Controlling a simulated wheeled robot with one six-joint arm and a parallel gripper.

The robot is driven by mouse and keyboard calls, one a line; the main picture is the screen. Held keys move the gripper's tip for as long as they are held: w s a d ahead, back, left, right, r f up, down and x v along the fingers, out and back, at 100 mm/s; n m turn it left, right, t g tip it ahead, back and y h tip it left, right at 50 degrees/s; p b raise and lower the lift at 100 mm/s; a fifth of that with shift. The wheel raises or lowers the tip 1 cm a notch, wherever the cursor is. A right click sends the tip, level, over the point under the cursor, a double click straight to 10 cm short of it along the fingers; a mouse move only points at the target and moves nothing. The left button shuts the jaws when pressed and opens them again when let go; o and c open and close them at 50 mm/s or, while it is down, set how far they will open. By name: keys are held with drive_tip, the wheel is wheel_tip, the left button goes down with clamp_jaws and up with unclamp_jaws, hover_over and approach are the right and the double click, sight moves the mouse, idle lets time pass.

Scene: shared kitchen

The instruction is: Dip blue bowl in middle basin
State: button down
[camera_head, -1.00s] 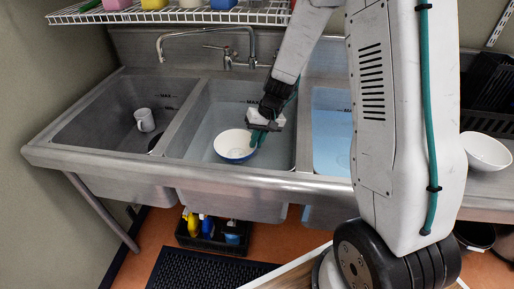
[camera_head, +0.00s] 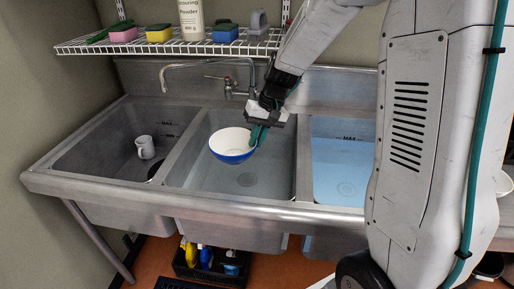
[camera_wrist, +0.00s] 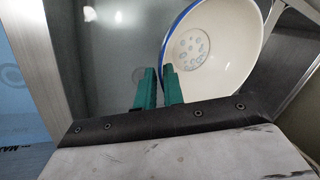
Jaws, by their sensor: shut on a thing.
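The blue bowl (camera_head: 233,146), white inside with a blue outside, hangs tilted over the middle basin (camera_head: 207,180) in the head view. My gripper (camera_head: 258,133) is shut on the bowl's right rim with its green fingers. In the wrist view the bowl (camera_wrist: 225,35) shows its white inside with pale bluish spots or bubbles on the bottom. The green fingertips (camera_wrist: 159,80) pinch its blue-edged rim. The middle basin seems to hold clear greyish water, and a drain shows dimly through it.
The left basin (camera_head: 110,165) holds a white mug (camera_head: 145,147) and a dark round thing. The right basin (camera_head: 340,165) holds light-blue water. A faucet (camera_head: 215,66) reaches over the basins. A wire shelf (camera_head: 170,46) with sponges and a bottle hangs above.

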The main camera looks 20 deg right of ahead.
sight(256, 144)
drive_tip(key=shift+s+a+r, duration=0.4)
drive_tip(key=shift+s+r, duration=0.2)
drive_tip(key=shift+r, duration=0.05)
drive_tip(key=shift+s+a+r, duration=0.35)
drive_tip(key=shift+s+r, duration=0.2)
drive_tip(key=shift+r, duration=0.05)
drive_tip(key=shift+s+a+r, duration=0.25)
drive_tip(key=shift+s+a, duration=0.1)
drive_tip(key=shift+s, duration=0.15)
drive_tip(key=shift+s+a+r, duration=0.2)
drive_tip(key=shift+s+a, duration=0.1)
drive_tip(key=shift+s, duration=0.15)
